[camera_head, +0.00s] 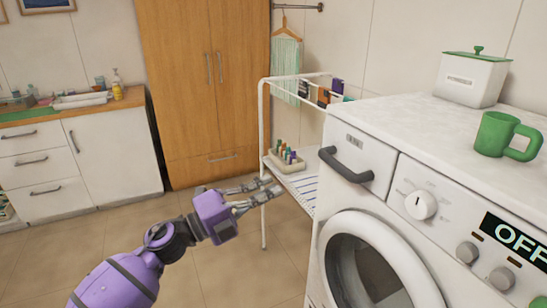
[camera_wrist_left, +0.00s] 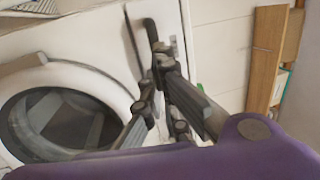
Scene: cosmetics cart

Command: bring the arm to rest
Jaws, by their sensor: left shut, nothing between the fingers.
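My left arm (camera_head: 130,275) is purple with a dark wrist and comes in from the lower left of the head view. Its gripper (camera_head: 272,186) reaches right, in front of the white cart (camera_head: 262,130), with its fingertips by the cart's front post. I cannot tell whether they touch the post. The gripper is shut and holds nothing. In the left wrist view its grey fingers (camera_wrist_left: 152,50) show against the white washing machine (camera_wrist_left: 100,35). My right gripper is not in view.
The washing machine (camera_head: 360,150) stands at the right, with a green mug (camera_head: 492,135) and a white lidded box (camera_head: 470,78) on top. A small tray of bottles (camera_head: 287,162) sits on the cart's shelf. A wooden cabinet (camera_head: 190,90) stands behind. Floor (camera_head: 240,265) below is clear.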

